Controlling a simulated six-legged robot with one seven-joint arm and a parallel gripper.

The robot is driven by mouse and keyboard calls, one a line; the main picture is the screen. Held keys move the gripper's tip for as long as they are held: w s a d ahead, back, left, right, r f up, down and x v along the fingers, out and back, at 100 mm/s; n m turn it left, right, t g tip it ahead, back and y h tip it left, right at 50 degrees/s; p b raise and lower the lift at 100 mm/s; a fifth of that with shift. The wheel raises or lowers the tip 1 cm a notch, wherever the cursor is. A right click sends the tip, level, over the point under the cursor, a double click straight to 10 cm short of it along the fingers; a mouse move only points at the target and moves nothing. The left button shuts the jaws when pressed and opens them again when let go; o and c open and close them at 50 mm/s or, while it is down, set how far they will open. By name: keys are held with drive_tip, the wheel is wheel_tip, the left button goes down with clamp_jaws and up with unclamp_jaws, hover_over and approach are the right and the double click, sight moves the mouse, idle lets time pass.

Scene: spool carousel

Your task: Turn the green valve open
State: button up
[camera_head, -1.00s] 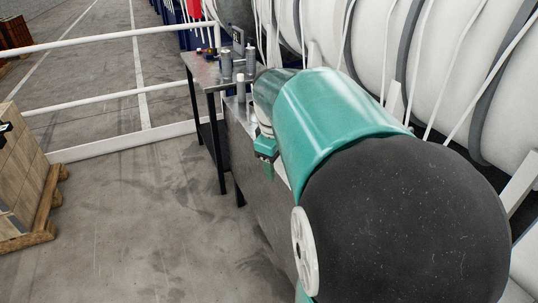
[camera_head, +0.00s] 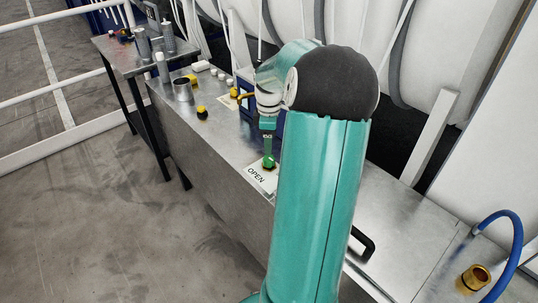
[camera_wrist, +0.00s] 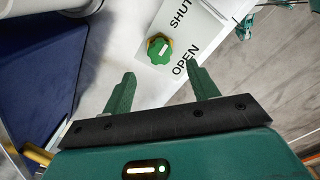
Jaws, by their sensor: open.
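The green valve is a round ridged knob (camera_wrist: 159,47) with a yellow-brown collar, on a white plate lettered SHUT and OPEN (camera_wrist: 183,22). In the wrist view my gripper (camera_wrist: 160,72) is open, its two green fingers apart and empty. The knob shows just beyond the fingertips, roughly centred between them; whether either finger touches it I cannot tell. In the head view the valve (camera_head: 268,162) sits on the metal bench (camera_head: 225,155) behind the OPEN label, with my gripper (camera_head: 268,148) pointing down above it. My arm hides part of the bench.
A metal cup (camera_head: 182,90), a yellow-topped knob (camera_head: 202,112) and small white pieces stand farther along the bench. A black handle (camera_head: 362,243) and a brass fitting (camera_head: 473,279) by a blue hose (camera_head: 512,255) are on the right. White tanks line the back.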

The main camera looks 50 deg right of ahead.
sight(269, 157)
wheel_tip(269, 157, down, 7)
drive_tip(key=shift+r, duration=0.1)
drive_tip(key=shift+c, duration=0.5)
drive_tip(key=c, duration=0.9)
